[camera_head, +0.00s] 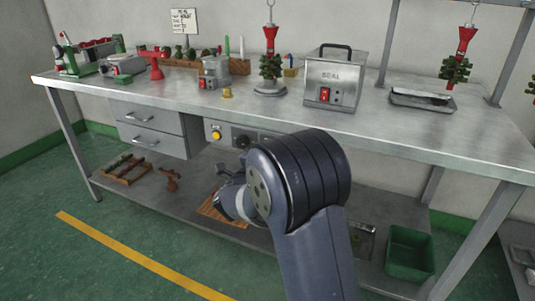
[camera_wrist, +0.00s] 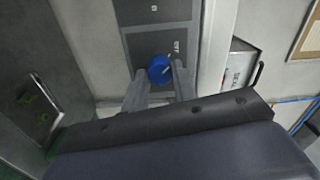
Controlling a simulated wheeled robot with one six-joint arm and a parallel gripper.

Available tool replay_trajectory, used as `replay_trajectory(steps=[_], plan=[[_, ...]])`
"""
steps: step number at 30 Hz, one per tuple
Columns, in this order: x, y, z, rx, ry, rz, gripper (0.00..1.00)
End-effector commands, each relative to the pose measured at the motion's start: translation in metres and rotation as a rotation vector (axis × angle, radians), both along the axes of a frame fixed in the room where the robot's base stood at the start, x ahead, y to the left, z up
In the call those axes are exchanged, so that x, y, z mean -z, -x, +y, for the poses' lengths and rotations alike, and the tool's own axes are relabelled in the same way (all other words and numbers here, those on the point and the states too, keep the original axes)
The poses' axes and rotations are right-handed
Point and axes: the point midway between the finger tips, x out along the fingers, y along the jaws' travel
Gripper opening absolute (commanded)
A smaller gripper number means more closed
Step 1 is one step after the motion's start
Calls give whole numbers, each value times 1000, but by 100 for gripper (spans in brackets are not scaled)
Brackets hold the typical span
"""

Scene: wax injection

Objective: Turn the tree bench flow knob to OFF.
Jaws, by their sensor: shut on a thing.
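In the wrist view a round blue knob (camera_wrist: 160,70) sits on a dark panel (camera_wrist: 145,44). A light pointer mark on the knob points to the upper right, toward small lettering too blurred to read surely. The two grey fingers of my gripper (camera_wrist: 159,76) reach up to the knob, one on each side, and are shut on it. In the head view my arm covers part of the bench front, and the blue knob is hidden there. A control panel (camera_head: 216,144) with a yellow button and a dark knob shows left of my arm.
The metal bench (camera_head: 420,140) carries a SEAL box (camera_head: 335,82), a tray (camera_head: 422,99), red tools and green wax trees. Drawers (camera_head: 145,126) hang left of the panel. A green bin (camera_head: 409,252) stands on the lower shelf. The floor in front is clear.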

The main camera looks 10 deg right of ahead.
Motion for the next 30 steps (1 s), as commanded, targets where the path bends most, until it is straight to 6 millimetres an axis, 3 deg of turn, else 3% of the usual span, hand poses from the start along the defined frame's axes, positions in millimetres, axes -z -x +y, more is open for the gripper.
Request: replay_trajectory(steps=[2, 3, 10, 20, 30], plan=[[1, 0, 0, -1, 1, 2, 3], [1, 0, 0, -1, 1, 2, 28], [1, 0, 0, -1, -1, 1, 47], [0, 4, 4, -2, -1, 1, 48], [2, 54, 41, -5, 0, 2, 48]])
